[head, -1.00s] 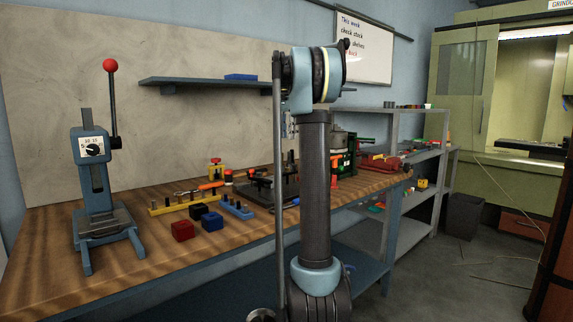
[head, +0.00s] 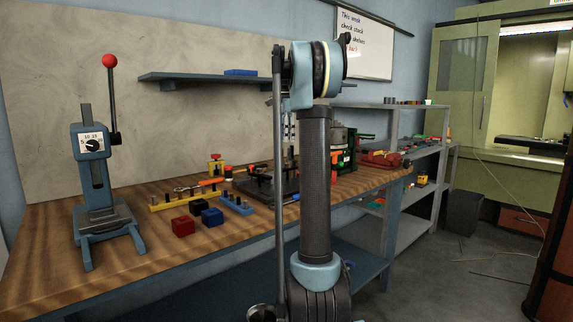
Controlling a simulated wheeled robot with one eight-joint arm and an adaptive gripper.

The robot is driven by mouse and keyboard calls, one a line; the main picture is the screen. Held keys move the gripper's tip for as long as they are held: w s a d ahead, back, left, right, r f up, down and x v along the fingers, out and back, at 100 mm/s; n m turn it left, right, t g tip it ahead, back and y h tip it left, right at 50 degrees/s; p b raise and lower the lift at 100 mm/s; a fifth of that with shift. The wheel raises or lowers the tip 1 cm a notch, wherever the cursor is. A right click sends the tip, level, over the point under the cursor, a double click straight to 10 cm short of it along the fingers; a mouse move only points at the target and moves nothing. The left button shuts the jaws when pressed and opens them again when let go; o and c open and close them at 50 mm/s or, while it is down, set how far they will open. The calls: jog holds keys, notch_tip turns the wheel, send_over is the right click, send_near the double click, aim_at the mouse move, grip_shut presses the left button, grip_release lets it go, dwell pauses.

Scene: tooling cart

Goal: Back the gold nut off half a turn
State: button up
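I cannot make out a gold nut in the head view; it may be hidden behind my arm or too small to tell. My arm stands upright in the middle of the view and covers part of the workbench (head: 50,245). My gripper does not show clearly; the arm's far end is hidden behind its upper joint. A dark fixture plate with upright posts (head: 262,190) lies on the bench just left of my arm, partly covered by it.
A blue arbor press (head: 95,190) with a red-knobbed lever stands at the bench's left. A grey shelf unit (head: 415,232) stands right. The bench's front left is clear.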

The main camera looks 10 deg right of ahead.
aim_at(287, 166)
notch_tip(287, 166, down, 12)
jog(key=shift+r, duration=0.25)
dwell(0.3)
grip_shut()
